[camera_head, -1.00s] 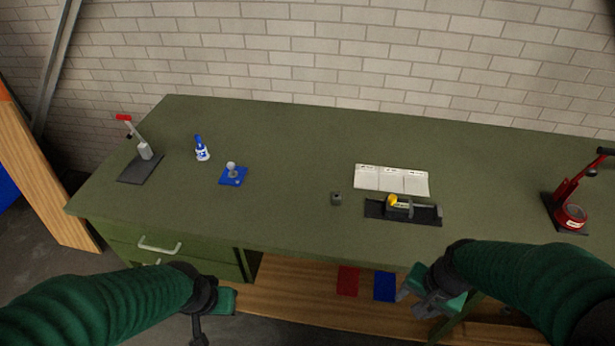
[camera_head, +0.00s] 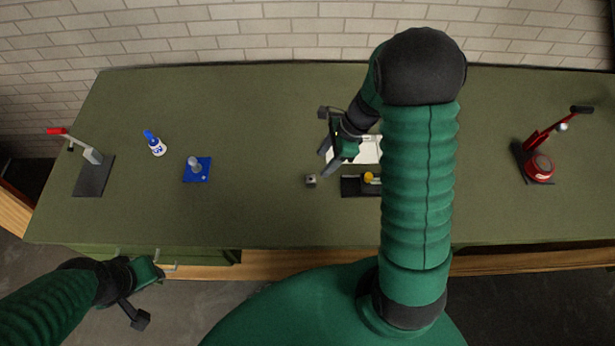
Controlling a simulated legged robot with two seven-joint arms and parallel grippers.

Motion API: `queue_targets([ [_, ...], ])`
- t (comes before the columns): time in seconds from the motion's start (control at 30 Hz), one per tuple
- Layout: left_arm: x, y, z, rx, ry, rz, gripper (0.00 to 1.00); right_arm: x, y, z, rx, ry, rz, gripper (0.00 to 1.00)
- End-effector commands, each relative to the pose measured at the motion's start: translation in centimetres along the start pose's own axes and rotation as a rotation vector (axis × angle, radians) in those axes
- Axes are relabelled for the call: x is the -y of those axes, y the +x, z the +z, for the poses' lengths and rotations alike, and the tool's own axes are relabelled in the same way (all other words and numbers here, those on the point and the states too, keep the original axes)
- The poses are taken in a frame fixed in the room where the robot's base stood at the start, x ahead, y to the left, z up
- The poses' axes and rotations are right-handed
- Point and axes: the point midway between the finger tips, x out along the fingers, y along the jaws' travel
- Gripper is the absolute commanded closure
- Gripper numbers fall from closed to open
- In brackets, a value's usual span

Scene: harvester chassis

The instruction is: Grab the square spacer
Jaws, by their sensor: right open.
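The square spacer (camera_head: 311,181) is a small grey block with a hole. It sits on the green bench (camera_head: 255,215), left of the black fixture. My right gripper (camera_head: 323,163) is open above the bench, close to the spacer and a little up and right of it in the picture. It looks empty, and I see no contact with the spacer. My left gripper (camera_head: 146,294) hangs low in front of the bench, away from the spacer; its jaw opening is unclear.
A black fixture with a yellow part (camera_head: 369,177) and white sheets (camera_head: 367,150) lie partly behind my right arm. A blue plate (camera_head: 197,170), a glue bottle (camera_head: 155,143) and a lever press (camera_head: 92,165) stand left. A red press (camera_head: 538,165) stands right.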

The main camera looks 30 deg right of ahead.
Motion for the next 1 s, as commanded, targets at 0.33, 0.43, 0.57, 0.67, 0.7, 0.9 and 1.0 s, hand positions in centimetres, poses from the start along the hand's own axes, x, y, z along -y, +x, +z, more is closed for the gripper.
queue_targets([
  [0.33, 0.0, -0.2, -0.1, 0.000, 0.000, 0.000, 0.64, 0.4, 5.9, -0.8, 0.004, 0.001, 0.006, 0.47],
  [0.43, 0.0, -0.6, -0.2, 0.000, 0.000, 0.000, 0.64, 0.0, 7.5, -1.0, 0.004, 0.002, 0.007, 0.47],
  [0.57, 0.0, -0.8, -0.2, -0.001, 0.000, 0.000, 0.64, -0.1, 9.7, -1.0, 0.003, -0.001, 0.004, 0.47],
  [0.67, 0.0, -0.8, -0.2, 0.000, 0.000, 0.000, 0.64, 0.0, 10.4, -0.8, 0.001, -0.002, 0.001, 0.47],
  [0.7, 0.0, -0.8, -0.2, 0.000, 0.000, 0.000, 0.64, 0.0, 10.5, -0.8, 0.000, -0.003, 0.001, 0.47],
  [0.9, 0.0, -0.7, -0.2, 0.000, -0.001, 0.000, 0.64, 0.1, 10.4, -0.8, 0.000, -0.003, 0.002, 0.56],
  [1.0, 0.0, -0.7, -0.2, 0.000, -0.001, 0.000, 0.64, 0.1, 10.4, -1.0, 0.002, -0.002, 0.002, 0.70],
])
